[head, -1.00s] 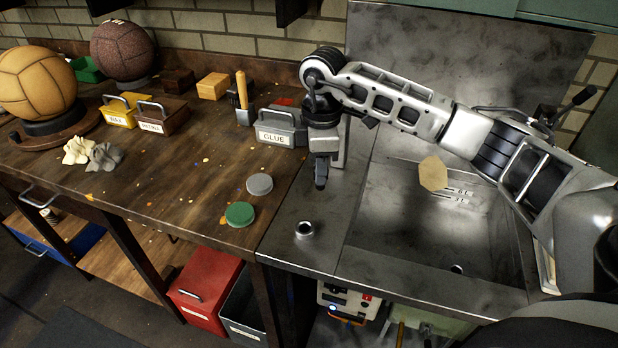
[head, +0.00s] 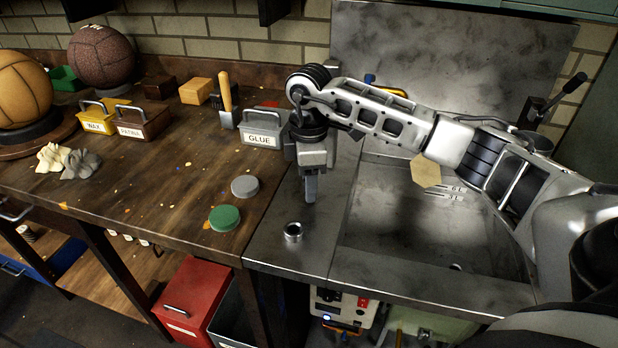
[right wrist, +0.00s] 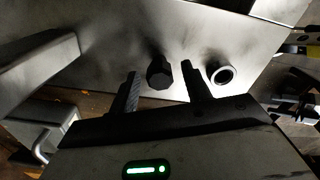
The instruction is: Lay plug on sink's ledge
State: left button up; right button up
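A dark, faceted, stubby piece, which looks like the plug (right wrist: 159,74), shows between my right fingertips in the right wrist view. The drain hole (head: 456,267) shows at the basin's front. My left gripper is out of view.
A metal ring (head: 293,231) stands on the ledge close in front of my right gripper. The grey glue box (head: 262,130) is just left of it. A green lid (head: 224,218) and a grey lid (head: 245,186) lie on the wooden bench. A tan piece (head: 426,172) is at the basin.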

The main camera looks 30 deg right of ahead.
jog(key=shift+r, duration=0.65)
notch_tip(320, 180, up, 11)
dwell(0.4)
